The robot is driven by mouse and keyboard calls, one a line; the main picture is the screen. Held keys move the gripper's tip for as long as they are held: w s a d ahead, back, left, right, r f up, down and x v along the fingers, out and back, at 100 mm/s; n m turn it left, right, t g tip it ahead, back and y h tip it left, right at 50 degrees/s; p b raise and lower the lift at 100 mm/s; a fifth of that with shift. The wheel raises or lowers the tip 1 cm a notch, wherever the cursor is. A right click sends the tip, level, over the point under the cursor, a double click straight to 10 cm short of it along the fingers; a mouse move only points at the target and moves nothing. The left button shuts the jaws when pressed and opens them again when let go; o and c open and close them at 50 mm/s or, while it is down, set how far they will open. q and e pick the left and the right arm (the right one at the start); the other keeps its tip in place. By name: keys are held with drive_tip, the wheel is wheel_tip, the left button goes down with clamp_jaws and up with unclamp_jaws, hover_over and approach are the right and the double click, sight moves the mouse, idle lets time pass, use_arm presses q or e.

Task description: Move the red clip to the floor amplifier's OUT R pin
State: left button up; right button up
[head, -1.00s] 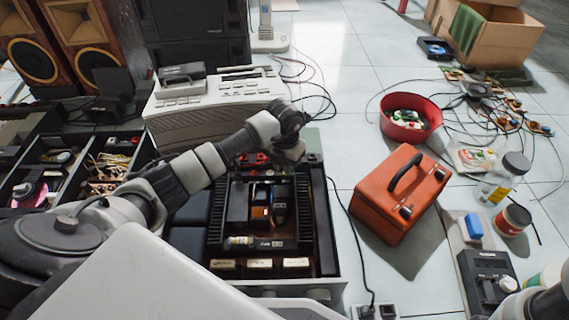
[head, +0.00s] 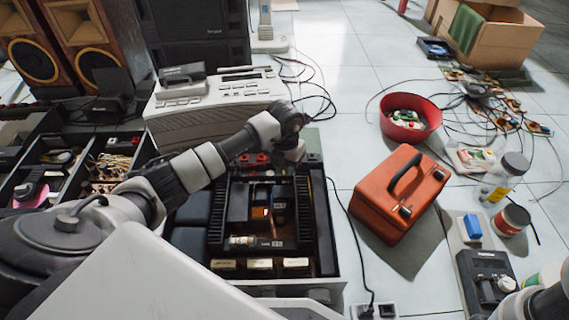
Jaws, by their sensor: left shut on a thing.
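The floor amplifier is an open black chassis (head: 327,235) with finned sides, low in the middle of the head view. Small red parts (head: 256,160) show at its back edge; I cannot tell which is the OUT R pin. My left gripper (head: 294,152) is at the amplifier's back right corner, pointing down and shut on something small. Its fingertips are mostly hidden by my wrist, so the red clip in them cannot be made out clearly. My right gripper is out of view.
A grey device (head: 215,98) stands behind the amplifier. An orange-red toolbox (head: 390,205) is to its right, with a black cable between them. A red bowl (head: 411,130) and loose wires lie farther back. Parts trays (head: 75,170) fill the left.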

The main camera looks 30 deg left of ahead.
use_arm(q)
drive_tip(key=shift+p, duration=0.3)
idle(0.5)
drive_tip(key=shift+f+b, duration=0.4)
drive_tip(key=shift+f, duration=0.4)
idle(1.0)
drive_tip(key=o, duration=0.9)
drive_tip(key=shift+a, duration=0.1)
